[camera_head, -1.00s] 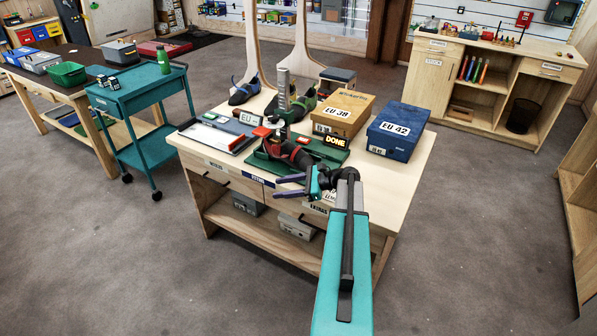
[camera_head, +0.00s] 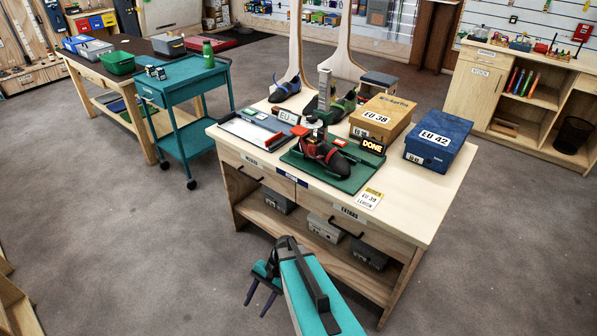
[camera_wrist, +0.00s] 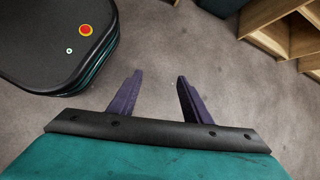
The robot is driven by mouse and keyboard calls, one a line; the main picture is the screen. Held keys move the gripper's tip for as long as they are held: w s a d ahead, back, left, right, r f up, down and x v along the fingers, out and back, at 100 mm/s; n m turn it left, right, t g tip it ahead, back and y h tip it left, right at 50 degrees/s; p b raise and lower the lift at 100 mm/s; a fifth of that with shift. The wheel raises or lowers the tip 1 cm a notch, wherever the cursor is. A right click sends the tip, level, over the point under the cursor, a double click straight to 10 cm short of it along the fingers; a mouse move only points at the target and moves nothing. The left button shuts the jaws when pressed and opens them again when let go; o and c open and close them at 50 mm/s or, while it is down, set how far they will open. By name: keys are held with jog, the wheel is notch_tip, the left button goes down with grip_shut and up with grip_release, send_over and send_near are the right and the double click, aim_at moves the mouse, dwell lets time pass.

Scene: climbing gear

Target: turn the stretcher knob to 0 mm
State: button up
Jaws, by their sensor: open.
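The shoe stretcher stands on a green mat (camera_head: 346,182) on the workbench. A dark shoe with red trim (camera_head: 325,155) is on it. A red part (camera_head: 312,122) shows near the top of the shoe; I cannot tell whether it is the stretcher knob, and no scale can be read. My gripper (camera_head: 262,303) is in front of the bench, well apart from the stretcher, low over the floor. In the wrist view its two purple fingers (camera_wrist: 156,98) are spread with nothing between them. The stretcher is not in the wrist view.
The workbench (camera_head: 415,213) holds an orange-brown EU 38 box (camera_head: 384,115), a blue EU 42 box (camera_head: 437,136), a DONE sign (camera_head: 373,146) and a yellow-topped EU 39 card (camera_head: 369,199). A teal cart (camera_head: 185,90) stands left. Floor before the bench is clear.

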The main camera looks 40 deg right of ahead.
jog(key=s+a+f+n+g+h, duration=0.2)
jog(key=s+n, duration=0.4)
jog(key=s, duration=0.3)
jog(key=s+a+f+n+g+h, duration=0.3)
jog(key=s+n, duration=0.4)
jog(key=s, duration=0.3)
notch_tip(320, 180, down, 2)
jog(key=shift+s+a+f+h, duration=0.1)
jog(key=shift+s+a+h, duration=0.2)
jog(key=shift+a+h, duration=0.6)
jog(key=shift+d, duration=0.25)
jog(key=c, duration=0.3)
